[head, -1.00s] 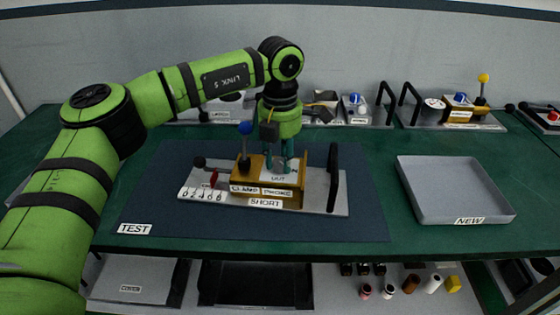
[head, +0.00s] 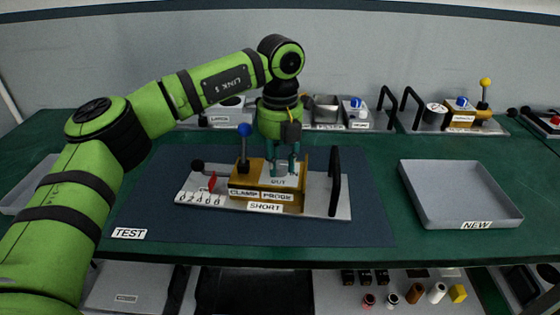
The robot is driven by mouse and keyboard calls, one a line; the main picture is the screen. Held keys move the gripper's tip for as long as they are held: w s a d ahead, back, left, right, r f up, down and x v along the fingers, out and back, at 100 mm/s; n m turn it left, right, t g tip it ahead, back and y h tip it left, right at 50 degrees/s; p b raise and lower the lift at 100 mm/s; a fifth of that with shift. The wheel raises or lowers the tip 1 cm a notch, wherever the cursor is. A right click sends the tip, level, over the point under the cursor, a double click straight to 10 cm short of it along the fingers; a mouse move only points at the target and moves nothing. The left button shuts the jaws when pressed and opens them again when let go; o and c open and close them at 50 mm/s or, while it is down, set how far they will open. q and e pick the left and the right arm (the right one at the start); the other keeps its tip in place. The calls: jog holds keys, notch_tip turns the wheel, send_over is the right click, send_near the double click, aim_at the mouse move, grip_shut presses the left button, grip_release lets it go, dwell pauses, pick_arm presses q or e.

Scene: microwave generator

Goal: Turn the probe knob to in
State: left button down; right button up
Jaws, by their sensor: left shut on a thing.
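The test fixture (head: 335,205) is a light plate on the dark blue TEST mat (head: 350,228), with a brown block carrying CLAMP and PROBE labels (head: 277,196) and a SHORT label below. My left gripper (head: 284,170) points straight down over the block's right part, behind the PROBE label. Its teal fingers are closed on the probe knob, which they largely hide, so its setting cannot be read. A blue-balled clamp lever (head: 244,131) stands upright just left of the gripper. My right gripper is not in view.
A grey NEW tray (head: 460,190) is empty at right. Other fixtures line the back. The green bench between mat and tray is clear.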

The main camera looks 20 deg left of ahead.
aim_at(280, 164)
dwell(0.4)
pick_arm(q)
jog(key=c, duration=0.9)
grip_release()
notch_tip(280, 164, up, 12)
